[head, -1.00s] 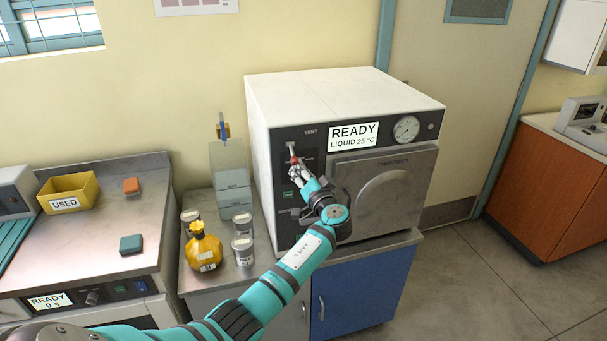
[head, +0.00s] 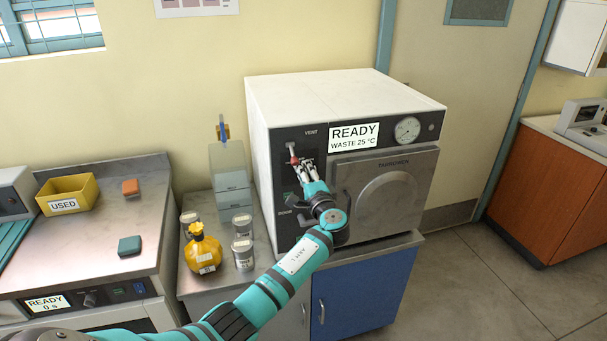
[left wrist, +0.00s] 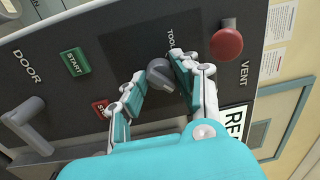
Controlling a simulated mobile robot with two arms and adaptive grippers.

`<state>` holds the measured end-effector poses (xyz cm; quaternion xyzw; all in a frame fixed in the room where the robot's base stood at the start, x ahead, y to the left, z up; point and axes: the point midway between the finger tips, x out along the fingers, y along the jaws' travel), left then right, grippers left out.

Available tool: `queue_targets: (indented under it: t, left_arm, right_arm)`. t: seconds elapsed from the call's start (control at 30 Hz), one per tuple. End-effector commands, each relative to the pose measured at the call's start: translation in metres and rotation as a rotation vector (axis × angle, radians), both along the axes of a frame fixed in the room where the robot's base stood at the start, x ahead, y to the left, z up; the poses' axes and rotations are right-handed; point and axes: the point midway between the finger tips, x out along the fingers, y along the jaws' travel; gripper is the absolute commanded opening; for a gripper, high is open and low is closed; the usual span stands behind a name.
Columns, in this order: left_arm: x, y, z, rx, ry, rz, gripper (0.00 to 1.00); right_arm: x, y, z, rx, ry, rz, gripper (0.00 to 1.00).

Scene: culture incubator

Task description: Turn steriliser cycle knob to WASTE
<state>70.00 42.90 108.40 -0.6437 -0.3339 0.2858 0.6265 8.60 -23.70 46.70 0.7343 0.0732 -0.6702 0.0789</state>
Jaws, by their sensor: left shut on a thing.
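The steriliser (head: 300,95) is a white box with a dark control panel. Its display (head: 354,137) reads READY, WASTE 25 °C. The dark grey cycle knob (left wrist: 160,75) sits between the fingers of my left gripper (left wrist: 163,82) in the left wrist view. That gripper is shut on the knob. In the head view, my left gripper (head: 304,172) is at the panel and hides the knob. Part of a label, TOOLS, shows beside the knob; the other position labels are hidden. My right gripper is not in view.
A red-ended vent lever (left wrist: 227,43), a green START button (left wrist: 74,61), a red stop button (left wrist: 101,107) and a grey door handle (left wrist: 28,122) surround the knob. A yellow bottle (head: 203,250) and tins (head: 243,252) stand left of the steriliser.

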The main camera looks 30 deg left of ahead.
Motion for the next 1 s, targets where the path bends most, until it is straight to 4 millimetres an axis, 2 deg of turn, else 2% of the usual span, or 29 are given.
queue_targets:
  t: [0.3,0.8,0.83,0.9,1.0]
  left_arm:
    - [-0.0001,-0.0004,-0.0009,0.072,0.086,-0.001,0.00]
    - [-0.0002,-0.0004,-0.0014,0.083,0.100,-0.001,0.00]
    - [-0.0002,-0.0004,-0.0014,0.083,0.100,-0.001,0.30]
    - [-0.0002,-0.0004,-0.0013,0.083,0.100,-0.001,0.39]
    - [-0.0002,-0.0003,-0.0011,0.083,0.099,-0.001,0.39]
  right_arm:
    - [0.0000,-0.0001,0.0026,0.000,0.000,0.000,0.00]
    - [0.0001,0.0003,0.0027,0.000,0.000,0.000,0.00]
    - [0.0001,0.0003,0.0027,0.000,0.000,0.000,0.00]
    - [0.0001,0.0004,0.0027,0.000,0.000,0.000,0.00]
    - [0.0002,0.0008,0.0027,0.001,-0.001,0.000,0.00]
